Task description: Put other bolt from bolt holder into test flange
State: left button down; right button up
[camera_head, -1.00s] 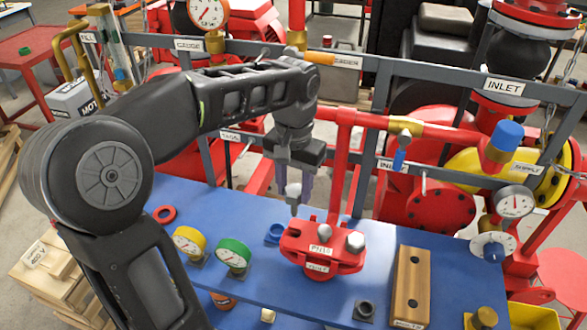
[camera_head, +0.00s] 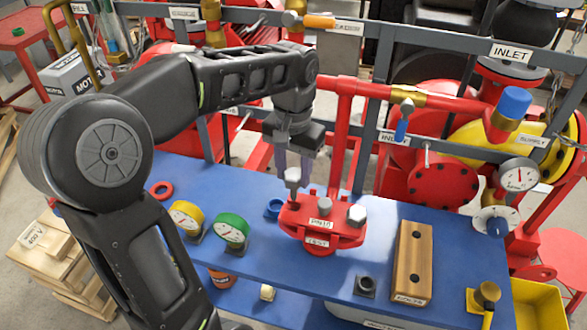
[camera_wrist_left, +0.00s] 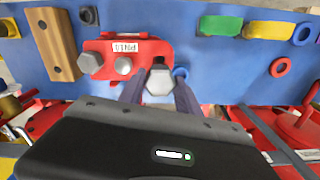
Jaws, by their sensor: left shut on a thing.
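My left gripper (camera_head: 294,180) is shut on another silver hex bolt (camera_head: 292,174), upright at the flange's left side. Its lower end meets or nearly meets the flange; I cannot tell whether it is in a hole. In the left wrist view this bolt head (camera_wrist_left: 159,82) sits between the fingers. The wooden bolt holder (camera_head: 411,270) at the right shows two empty dark holes. My right gripper is out of view.
Yellow (camera_head: 186,215) and green (camera_head: 231,228) gauges and a blue ring (camera_head: 273,208) stand left of the flange. A red upright pipe (camera_head: 342,140) rises close behind the flange.

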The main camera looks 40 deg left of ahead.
aim_at(293, 197)
pick_arm(q)
jog(key=shift+f+b, duration=0.6)
jog(key=shift+f, duration=0.45)
dwell(0.5)
jog(key=shift+f+b, duration=1.95)
jog(key=shift+f, duration=0.9)
jog(key=c, duration=0.8)
grip_release()
jog(key=shift+o, duration=0.2)
